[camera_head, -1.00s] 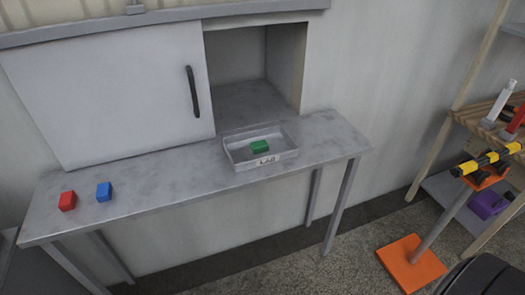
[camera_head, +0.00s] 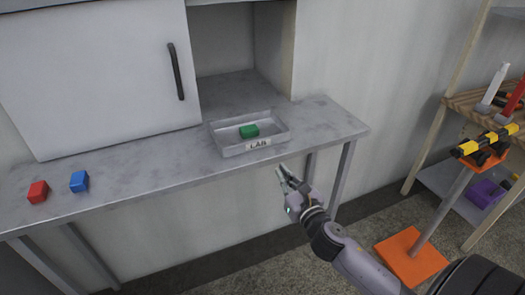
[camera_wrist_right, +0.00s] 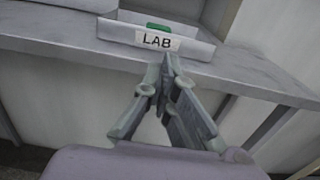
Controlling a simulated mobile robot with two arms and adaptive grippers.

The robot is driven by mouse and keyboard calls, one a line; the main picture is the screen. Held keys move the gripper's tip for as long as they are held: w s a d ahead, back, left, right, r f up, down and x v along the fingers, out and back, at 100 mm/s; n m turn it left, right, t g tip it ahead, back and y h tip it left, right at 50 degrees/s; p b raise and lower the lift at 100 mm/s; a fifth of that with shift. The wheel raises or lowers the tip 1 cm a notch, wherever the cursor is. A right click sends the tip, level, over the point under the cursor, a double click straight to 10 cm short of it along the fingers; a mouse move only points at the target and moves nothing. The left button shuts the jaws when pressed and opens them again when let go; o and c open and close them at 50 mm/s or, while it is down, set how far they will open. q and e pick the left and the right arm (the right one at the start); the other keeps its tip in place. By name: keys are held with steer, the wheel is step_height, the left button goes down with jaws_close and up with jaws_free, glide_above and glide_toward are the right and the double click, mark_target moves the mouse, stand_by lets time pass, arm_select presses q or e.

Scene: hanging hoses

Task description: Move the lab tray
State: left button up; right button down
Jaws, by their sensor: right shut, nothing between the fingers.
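The lab tray (camera_head: 228,149) is a shallow grey tray with a white "LAB" label on its front wall. It stands on the grey table in front of the open part of the cabinet, and a green block (camera_head: 249,131) lies in it. In the right wrist view the tray (camera_wrist_right: 115,33) is ahead, with the green block (camera_wrist_right: 158,27) partly hidden behind its front wall. My right gripper (camera_head: 283,172) is shut and empty, in front of the table edge, a little below and right of the tray, apart from it. It also shows in the right wrist view (camera_wrist_right: 167,60). My left gripper is not in view.
A red block (camera_head: 38,192) and a blue block (camera_head: 79,181) lie on the left of the table (camera_head: 150,178). A sliding door (camera_head: 100,75) covers the cabinet's left. An orange stand (camera_head: 412,257) and wooden shelf (camera_head: 462,101) are at right. The table right of the tray is clear.

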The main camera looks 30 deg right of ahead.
mark_target(259, 141)
steer(key=w, duration=0.4)
steer(key=w+d+p, duration=0.1)
steer(key=w, duration=0.4)
steer(key=w+p, duration=0.1)
steer(key=w, duration=0.3)
steer(key=shift+w+d, duration=0.3)
steer(key=shift+w, duration=0.05)
steer(key=w, duration=0.1)
steer(key=w+b, duration=0.1)
steer(key=shift+w+d, duration=0.2)
steer(key=shift+w, duration=0.15)
steer(key=shift+w+d, duration=0.1)
steer(key=shift+w, duration=0.45)
steer(key=shift+s, duration=0.1)
steer(key=shift+r, duration=0.1)
